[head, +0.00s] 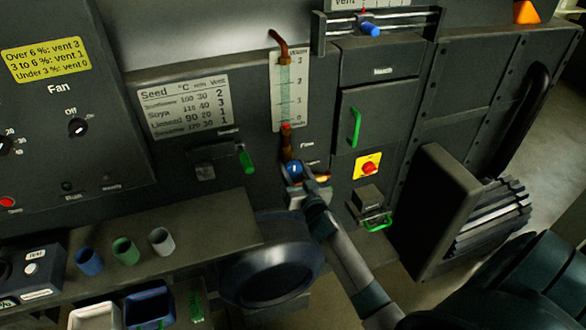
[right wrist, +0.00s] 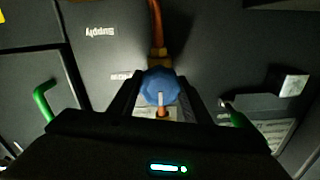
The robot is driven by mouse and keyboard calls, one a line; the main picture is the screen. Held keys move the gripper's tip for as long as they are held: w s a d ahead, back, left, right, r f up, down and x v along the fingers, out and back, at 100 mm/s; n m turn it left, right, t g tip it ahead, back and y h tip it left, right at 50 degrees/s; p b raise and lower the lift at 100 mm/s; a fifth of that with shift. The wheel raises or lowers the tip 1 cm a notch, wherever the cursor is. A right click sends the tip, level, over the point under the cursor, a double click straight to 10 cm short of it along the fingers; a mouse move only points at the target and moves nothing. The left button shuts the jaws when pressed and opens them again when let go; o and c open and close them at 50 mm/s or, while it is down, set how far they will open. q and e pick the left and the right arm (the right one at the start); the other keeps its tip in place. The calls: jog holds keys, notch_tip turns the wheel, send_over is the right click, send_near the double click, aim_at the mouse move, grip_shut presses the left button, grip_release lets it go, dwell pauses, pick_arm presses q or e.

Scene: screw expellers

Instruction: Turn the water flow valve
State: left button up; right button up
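The water flow valve is a round blue knob (head: 294,170) on a copper pipe, under an upright flow gauge (head: 289,92) with a scale. In the right wrist view the knob (right wrist: 160,84) sits in the middle, with a pale pointer mark toward the lower edge. My right gripper (head: 307,180) is at the knob. In the right wrist view its two fingers (right wrist: 162,95) lie close on both sides of the knob, with no clear gap. The lower part of the valve is partly hidden by the gripper. My left gripper is not in view.
A green lever (head: 246,159) is left of the valve. A green door handle (head: 355,127) and a red button on yellow (head: 368,167) are to the right. A shelf (head: 215,245) with small cups is lower left. A dark round part (head: 270,272) is below the valve.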

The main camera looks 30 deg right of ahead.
jog(key=c, duration=0.5)
jog(key=shift+o, duration=0.2)
jog(key=shift+n, duration=0.4)
jog(key=n, duration=0.9)
jog(key=shift+n, duration=0.4)
jog(key=n, duration=0.5)
jog(key=shift+a+n, duration=0.1)
jog(key=shift+n, duration=0.2)
jog(key=n, duration=0.5)
jog(key=shift+f+n, duration=0.1)
jog(key=shift+n, duration=0.2)
